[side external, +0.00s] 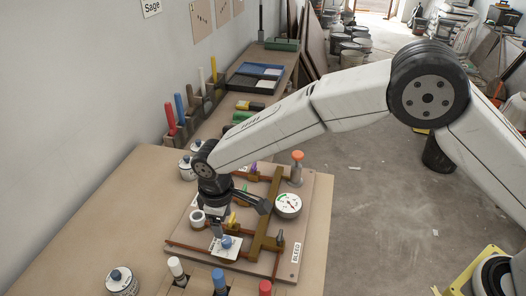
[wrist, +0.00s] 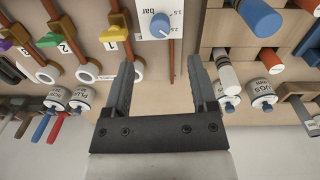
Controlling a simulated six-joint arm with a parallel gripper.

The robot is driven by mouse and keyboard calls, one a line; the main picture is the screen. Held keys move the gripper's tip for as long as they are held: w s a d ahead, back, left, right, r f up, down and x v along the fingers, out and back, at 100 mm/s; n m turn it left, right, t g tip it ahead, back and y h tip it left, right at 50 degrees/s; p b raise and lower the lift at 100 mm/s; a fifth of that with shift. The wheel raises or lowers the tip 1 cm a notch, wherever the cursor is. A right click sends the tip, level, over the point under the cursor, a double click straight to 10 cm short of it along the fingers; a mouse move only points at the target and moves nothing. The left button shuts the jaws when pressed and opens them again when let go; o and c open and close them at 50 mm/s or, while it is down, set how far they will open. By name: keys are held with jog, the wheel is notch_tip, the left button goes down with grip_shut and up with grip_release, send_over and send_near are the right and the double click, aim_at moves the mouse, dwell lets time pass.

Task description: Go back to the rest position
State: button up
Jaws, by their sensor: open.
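My gripper (side external: 216,228) points down over the panel board (side external: 312,215) on the bench, close to a white plate with a blue knob (side external: 227,242). The wrist view shows my gripper (wrist: 161,64) with its two dark fingers apart and nothing between them. The blue knob (wrist: 160,26) and its white plate (wrist: 148,8), marked "bar", lie beyond the fingertips there, apart from them. No rest position is marked in either view.
A round gauge (side external: 288,205) and an orange-topped post (side external: 297,168) stand on the panel. Colored handles (side external: 180,108) line the wall. White, blue and red handles (side external: 219,278) stand at the front edge. A labelled can (side external: 121,281) sits front left. The bench's left part is clear.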

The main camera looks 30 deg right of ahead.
jog(key=s+d+r+m+t, duration=0.1)
jog(key=s+d+r+m, duration=0.15)
jog(key=d, duration=0.75)
jog(key=s+d+r+m, duration=0.1)
jog(key=d+r+m, duration=0.15)
jog(key=d, duration=0.65)
jog(key=s+d+r+m+t, duration=0.1)
jog(key=s+d+m, duration=0.3)
jog(key=s+d, duration=0.8)
jog(key=shift+s+d+r+m, duration=0.3)
jog(key=shift+s+d+r, duration=0.05)
jog(key=shift+d, duration=0.1)
